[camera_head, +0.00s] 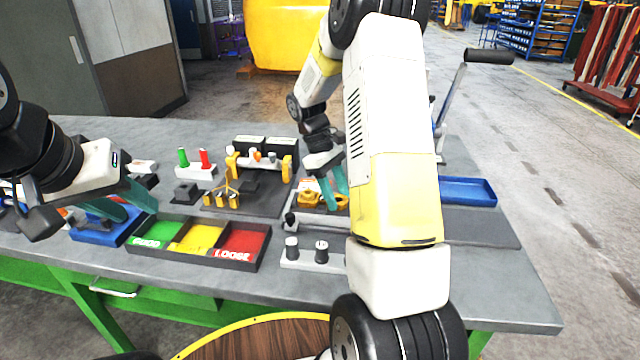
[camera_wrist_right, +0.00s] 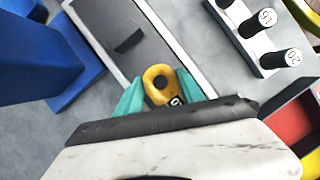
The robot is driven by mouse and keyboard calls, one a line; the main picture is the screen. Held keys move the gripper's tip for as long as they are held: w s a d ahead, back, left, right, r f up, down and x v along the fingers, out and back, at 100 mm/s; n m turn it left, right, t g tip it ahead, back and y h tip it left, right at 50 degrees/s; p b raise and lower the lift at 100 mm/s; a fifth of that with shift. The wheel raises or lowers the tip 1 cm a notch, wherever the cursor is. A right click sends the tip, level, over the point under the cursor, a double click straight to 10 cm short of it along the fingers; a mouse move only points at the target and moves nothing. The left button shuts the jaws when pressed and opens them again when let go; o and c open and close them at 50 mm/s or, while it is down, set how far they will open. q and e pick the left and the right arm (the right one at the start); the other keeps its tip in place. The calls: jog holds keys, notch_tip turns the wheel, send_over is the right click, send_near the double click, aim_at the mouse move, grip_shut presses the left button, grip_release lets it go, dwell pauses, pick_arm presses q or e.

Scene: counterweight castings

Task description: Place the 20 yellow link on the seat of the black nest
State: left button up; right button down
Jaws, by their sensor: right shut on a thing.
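My right gripper (camera_head: 337,198) has its teal fingers shut on a yellow link (camera_wrist_right: 160,84), seen between the fingertips in the right wrist view. The link has a round hole and a small dark label with a digit that I cannot read in full. Another yellow part (camera_head: 309,198) shows just left of these fingers in the head view. A stepped black block (camera_head: 187,192), which may be the black nest, stands left on the table, well away from the right gripper. My left gripper (camera_head: 125,208) is open above the blue bin (camera_head: 92,235), with nothing seen between its fingers.
A tray (camera_head: 190,256) with green, yellow and red sections lies at the front. A pale rack (camera_head: 296,265) holds dark pegs with white caps. Several yellow parts (camera_head: 220,198) stand near the dark fixture (camera_head: 262,203). A blue tray (camera_head: 468,190) is at the right.

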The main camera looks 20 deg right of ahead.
jog(key=c, duration=0.7)
grip_release()
jog(key=v, duration=1.2)
jog(key=s+a+r+m+t+y, duration=0.2)
jog(key=s+a+r+m+t, duration=0.15)
jog(key=s+r, duration=0.55)
jog(key=s+a+m+t+y, duration=0.1)
jog(key=s+a+t, duration=0.1)
jog(key=s, duration=0.5)
jog(key=s+a+m+t+y, duration=0.2)
jog(key=s+t, duration=0.2)
jog(key=s, duration=0.3)
jog(key=shift+a, duration=0.35)
jog(key=shift+s+f+m, duration=0.1)
jog(key=shift+f+m, duration=0.05)
jog(key=shift+m, duration=0.1)
